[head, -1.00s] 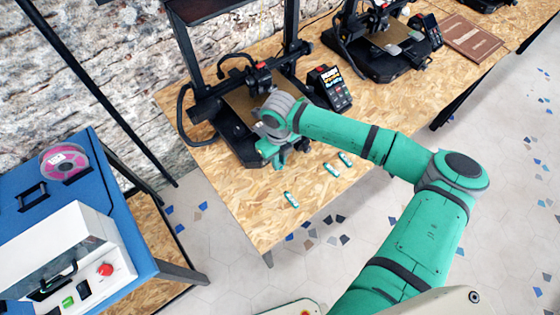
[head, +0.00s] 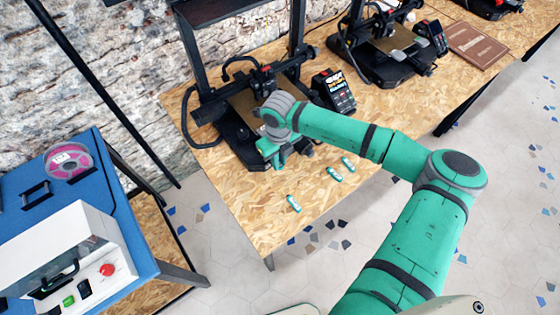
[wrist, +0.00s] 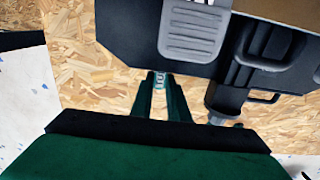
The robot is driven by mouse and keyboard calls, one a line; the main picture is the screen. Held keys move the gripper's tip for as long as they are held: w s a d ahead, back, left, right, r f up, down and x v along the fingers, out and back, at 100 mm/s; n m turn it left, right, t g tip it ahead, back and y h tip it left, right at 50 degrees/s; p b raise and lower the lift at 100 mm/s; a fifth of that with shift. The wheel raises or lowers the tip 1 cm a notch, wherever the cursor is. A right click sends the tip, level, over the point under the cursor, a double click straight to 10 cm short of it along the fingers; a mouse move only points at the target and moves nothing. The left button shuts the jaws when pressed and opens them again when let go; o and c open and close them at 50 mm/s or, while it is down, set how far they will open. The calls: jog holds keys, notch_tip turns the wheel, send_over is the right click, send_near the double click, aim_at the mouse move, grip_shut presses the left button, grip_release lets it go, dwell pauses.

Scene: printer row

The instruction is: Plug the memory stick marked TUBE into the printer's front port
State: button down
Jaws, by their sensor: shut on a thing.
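My gripper (wrist: 160,88) is shut on a small teal-and-white memory stick (wrist: 159,80), which shows between the fingertips in the wrist view. The marking on it is not readable. The stick's far end meets the dark front edge of the printer (wrist: 130,30) in the picture; I cannot tell whether it touches or is inserted. The front port is hidden. In the head view my gripper (head: 277,158) is low at the front of the nearest black printer (head: 232,138). Several similar sticks are around: three lie on the table, one of them being the nearest stick (head: 294,203).
Two other loose sticks (head: 334,173) (head: 347,164) lie right of my gripper. The printer's control screen (head: 334,92) stands to its right. A second printer (head: 385,50) and a brown board (head: 477,45) are farther along the wooden table (head: 250,215). The table's front left is clear.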

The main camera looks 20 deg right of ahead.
jog(key=shift+w, duration=0.1)
jog(key=c, duration=1.6)
grip_release()
jog(key=shift+c, duration=0.2)
notch_tip(320, 180, up, 11)
jog(key=shift+f, duration=0.1)
